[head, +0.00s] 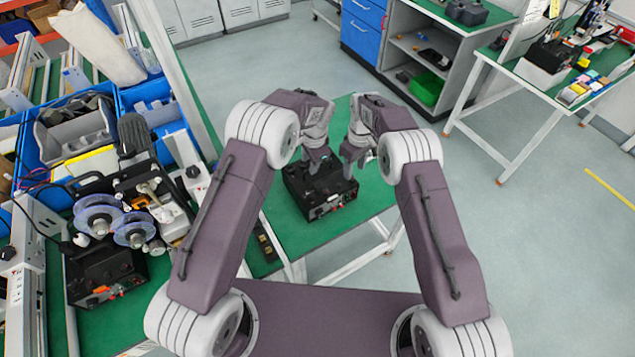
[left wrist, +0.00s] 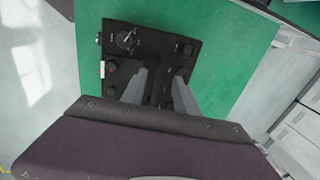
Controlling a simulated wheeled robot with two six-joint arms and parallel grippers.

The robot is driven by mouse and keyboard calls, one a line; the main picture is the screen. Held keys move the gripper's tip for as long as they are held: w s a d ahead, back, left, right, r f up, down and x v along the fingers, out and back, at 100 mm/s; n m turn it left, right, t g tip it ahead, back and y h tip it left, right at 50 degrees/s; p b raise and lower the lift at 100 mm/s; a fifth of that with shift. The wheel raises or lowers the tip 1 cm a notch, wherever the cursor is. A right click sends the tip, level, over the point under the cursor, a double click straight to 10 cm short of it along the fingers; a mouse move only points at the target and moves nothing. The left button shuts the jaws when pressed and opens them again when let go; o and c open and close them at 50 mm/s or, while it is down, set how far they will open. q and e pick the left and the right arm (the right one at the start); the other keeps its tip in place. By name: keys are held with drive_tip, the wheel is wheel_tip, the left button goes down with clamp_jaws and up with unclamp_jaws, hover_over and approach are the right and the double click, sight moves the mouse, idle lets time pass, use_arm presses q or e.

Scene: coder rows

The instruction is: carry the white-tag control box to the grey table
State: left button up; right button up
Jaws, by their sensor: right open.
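A black control box (head: 322,197) with knobs and sockets lies on a green-topped table (head: 290,232) in front of me. In the left wrist view its panel (left wrist: 150,45) shows a small white tag (left wrist: 102,70) at one edge. My left gripper (head: 318,158) is over the box, its two fingers apart with dark panel visible between them. The left fingers also show in the left wrist view (left wrist: 160,85). My right gripper (head: 354,158) is open at the far right side of the box. Whether either touches the box is unclear. I cannot tell which table is the grey one.
A second black box (head: 108,278) with an orange label sits on the left bench near spools. Blue bins (head: 150,95) stand behind it. A grey cabinet with blue drawers (head: 361,35) and a cluttered bench (head: 540,80) stand at back right. The floor (head: 520,240) at right is clear.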

sight(308, 171)
use_arm(q)
drive_tip(key=shift+w+a+f, duration=0.15)
drive_tip(key=shift+w+f, duration=0.05)
drive_tip(key=shift+f, duration=0.95)
drive_tip(key=shift+w+a+f, duration=0.15)
drive_tip(key=shift+f, duration=0.95)
use_arm(e)
drive_tip(key=shift+f, duration=2.25)
use_arm(q)
clamp_jaws()
use_arm(e)
clamp_jaws()
use_arm(q)
drive_tip(key=shift+r, duration=0.1)
